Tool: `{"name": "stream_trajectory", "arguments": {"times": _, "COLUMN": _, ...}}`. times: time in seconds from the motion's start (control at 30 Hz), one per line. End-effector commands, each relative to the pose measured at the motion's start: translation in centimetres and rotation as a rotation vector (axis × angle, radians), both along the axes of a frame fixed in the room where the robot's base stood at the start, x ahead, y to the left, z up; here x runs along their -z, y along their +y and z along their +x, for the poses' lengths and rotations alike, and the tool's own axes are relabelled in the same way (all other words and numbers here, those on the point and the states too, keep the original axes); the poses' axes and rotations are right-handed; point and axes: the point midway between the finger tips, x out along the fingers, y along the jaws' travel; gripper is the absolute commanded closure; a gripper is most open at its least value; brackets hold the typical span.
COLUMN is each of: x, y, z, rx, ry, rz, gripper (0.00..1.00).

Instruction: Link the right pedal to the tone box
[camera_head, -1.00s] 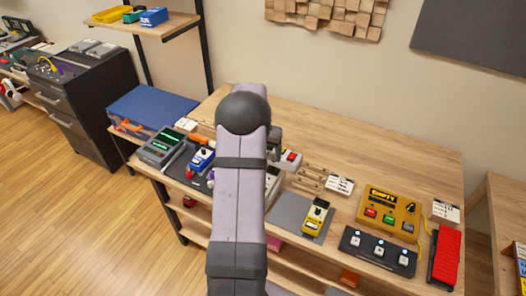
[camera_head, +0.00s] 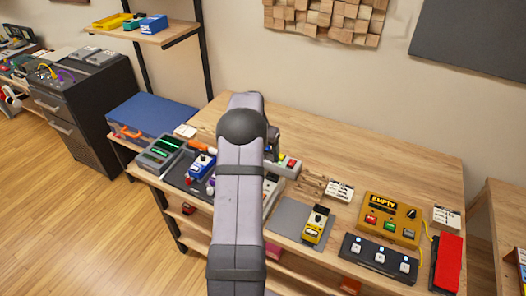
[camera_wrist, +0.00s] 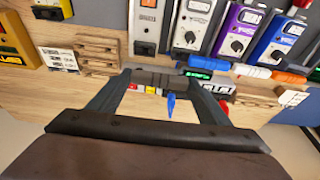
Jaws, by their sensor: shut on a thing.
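My gripper (camera_wrist: 158,84) is shut on a small piece with a blue end (camera_wrist: 170,104) hanging between the fingers in the wrist view; its full shape is hard to make out. In the head view my arm hides most of the gripper, above the back of the bench. A yellow pedal (camera_head: 317,224) stands on a grey mat at the bench's front, right of my arm. A gold box marked EMPTY (camera_head: 390,218) stands further right; it also shows at the wrist view's left edge (camera_wrist: 18,45). I cannot tell which box is the tone box.
Blue (camera_wrist: 283,38), purple (camera_wrist: 235,32) and white (camera_wrist: 190,22) pedals stand in a row. Wooden racks (camera_wrist: 98,50) lie beside a card (camera_wrist: 58,59). A dark footswitch (camera_head: 380,256) and a red pedal (camera_head: 447,262) stand at the right. The back right bench is clear.

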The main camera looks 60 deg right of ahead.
Motion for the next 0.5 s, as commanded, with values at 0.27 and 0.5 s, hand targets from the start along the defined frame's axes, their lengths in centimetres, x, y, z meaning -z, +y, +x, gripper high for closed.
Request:
{"name": "stream_trajectory", "arguments": {"times": 0.27, "x": 2.4, "y": 0.0, "z": 0.0, "rx": 0.0, "ry": 0.0, "rz": 0.0, "gripper": 0.51}}
{"name": "stream_trajectory", "arguments": {"times": 0.5, "x": 4.5, "y": 0.0, "z": 0.0, "rx": 0.0, "ry": 0.0, "rz": 0.0, "gripper": 0.51}}
